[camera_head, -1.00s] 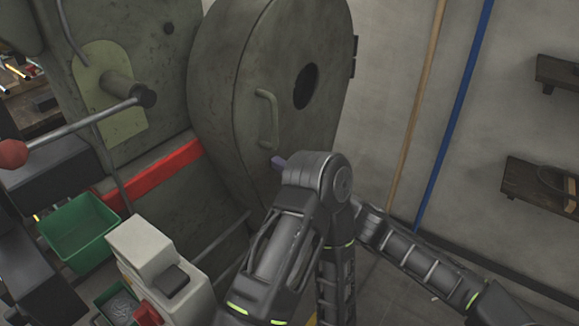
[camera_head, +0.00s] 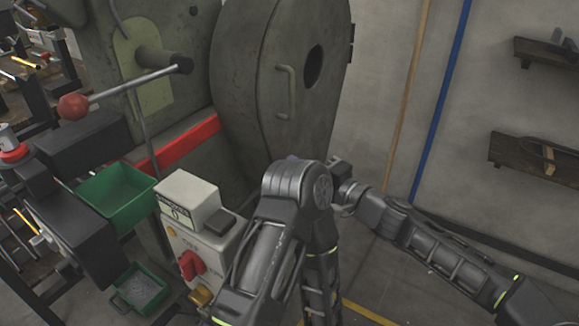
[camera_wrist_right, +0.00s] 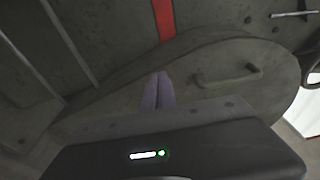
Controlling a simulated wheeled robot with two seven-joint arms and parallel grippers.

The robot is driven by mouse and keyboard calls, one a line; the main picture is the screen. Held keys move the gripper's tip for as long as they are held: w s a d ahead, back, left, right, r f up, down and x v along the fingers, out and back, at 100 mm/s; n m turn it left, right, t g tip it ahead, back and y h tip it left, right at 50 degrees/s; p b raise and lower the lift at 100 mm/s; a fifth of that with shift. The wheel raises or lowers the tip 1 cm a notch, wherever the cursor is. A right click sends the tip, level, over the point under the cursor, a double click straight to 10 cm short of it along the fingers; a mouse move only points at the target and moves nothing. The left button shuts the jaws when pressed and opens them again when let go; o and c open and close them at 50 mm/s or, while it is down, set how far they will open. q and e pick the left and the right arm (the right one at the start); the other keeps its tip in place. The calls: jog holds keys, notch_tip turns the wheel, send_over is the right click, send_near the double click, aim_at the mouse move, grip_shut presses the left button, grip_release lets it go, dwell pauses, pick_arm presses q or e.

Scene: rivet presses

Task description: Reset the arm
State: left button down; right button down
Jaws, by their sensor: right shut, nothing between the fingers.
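I cannot tell how far the fingers are from the cover. My left gripper is in neither view.
A control box (camera_head: 195,225) with a red switch stands left of the arm. Green bins (camera_head: 115,195) and a red-knobbed lever (camera_head: 75,106) are farther left. Wall shelves (camera_head: 535,155) hang at the right. Open floor (camera_head: 400,290) lies at lower right.

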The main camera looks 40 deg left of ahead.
jog(key=shift+s+d, duration=0.15)
jog(key=shift+s, duration=0.05)
dwell(0.5)
